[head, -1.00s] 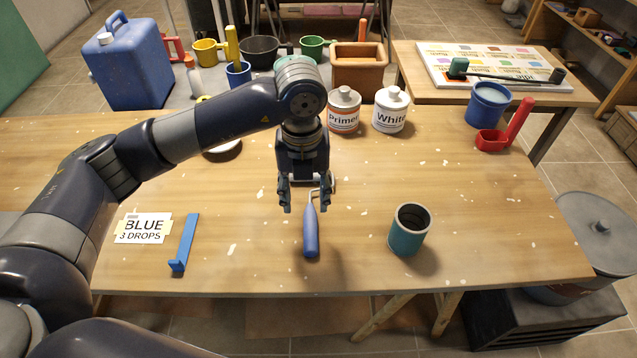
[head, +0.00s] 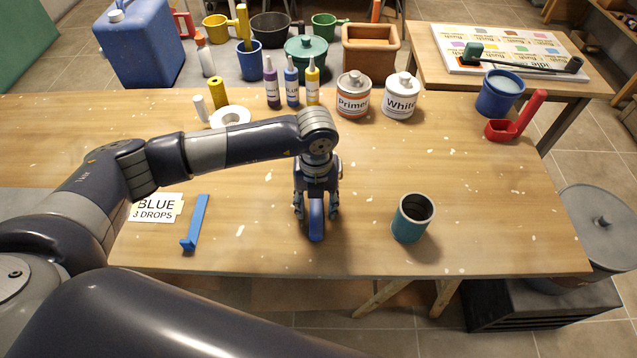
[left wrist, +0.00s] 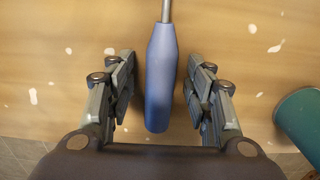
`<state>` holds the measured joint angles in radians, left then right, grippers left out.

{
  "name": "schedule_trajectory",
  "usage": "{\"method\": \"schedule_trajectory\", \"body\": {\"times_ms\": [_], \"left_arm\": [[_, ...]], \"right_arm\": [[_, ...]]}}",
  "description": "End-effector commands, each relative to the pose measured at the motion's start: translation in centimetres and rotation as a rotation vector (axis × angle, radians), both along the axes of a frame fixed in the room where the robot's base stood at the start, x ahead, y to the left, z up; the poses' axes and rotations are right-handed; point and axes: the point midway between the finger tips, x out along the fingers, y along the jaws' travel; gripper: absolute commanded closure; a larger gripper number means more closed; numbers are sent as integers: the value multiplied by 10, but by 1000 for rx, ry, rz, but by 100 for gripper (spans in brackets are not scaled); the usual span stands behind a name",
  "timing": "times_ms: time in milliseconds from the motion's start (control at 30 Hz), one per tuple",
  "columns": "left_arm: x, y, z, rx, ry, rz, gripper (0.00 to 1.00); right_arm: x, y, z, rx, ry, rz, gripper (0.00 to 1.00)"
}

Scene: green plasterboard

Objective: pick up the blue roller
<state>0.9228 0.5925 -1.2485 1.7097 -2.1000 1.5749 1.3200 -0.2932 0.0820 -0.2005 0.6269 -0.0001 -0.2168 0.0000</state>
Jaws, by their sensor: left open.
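The blue roller lies on the wooden table, and its blue handle (head: 316,222) shows between the fingers of my left gripper (head: 316,212) in the head view. My arm and gripper hide the rest of the roller there. In the left wrist view the handle (left wrist: 161,80) runs lengthwise between the two fingers of the left gripper (left wrist: 161,95), with a metal rod at its top end. The fingers are open, one on each side, with a gap to the handle on both sides. My right gripper is not in view.
A teal cup (head: 411,219) stands right of the gripper. A blue stick (head: 196,222) and a BLUE 3 DROPS card (head: 155,208) lie to the left. Primer (head: 353,95) and White (head: 400,97) cans and several bottles stand behind. The table between gripper and cup is clear.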

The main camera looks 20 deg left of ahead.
Motion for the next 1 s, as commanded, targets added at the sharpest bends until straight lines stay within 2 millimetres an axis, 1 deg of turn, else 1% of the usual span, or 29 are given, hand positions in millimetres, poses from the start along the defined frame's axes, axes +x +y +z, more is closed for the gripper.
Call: {"method": "schedule_trajectory", "body": {"times_ms": [67, 233, 267, 300, 467, 733, 833, 933, 1000], "left_arm": [[0, 0, -3, -1, -1, 0, 52], [1, 0, -3, -1, -1, 0, 52], [1, 0, -3, -1, -1, 0, 54], [0, 0, -3, -1, -1, 0, 63], [0, 0, -3, -1, -1, 0, 100], [1, 0, -2, -1, -2, 0, 100], [1, 0, 1, -2, -4, 0, 100], [2, -1, 11, -4, -5, 0, 100], [2, 0, 24, -3, -8, -2, 100]], "right_arm": [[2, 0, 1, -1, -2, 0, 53], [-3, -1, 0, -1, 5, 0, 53], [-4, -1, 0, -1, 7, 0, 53], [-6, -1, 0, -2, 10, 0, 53], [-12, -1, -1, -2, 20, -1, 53], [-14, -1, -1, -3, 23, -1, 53], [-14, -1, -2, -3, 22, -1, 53], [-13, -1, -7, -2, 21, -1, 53], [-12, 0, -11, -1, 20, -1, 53]]}}
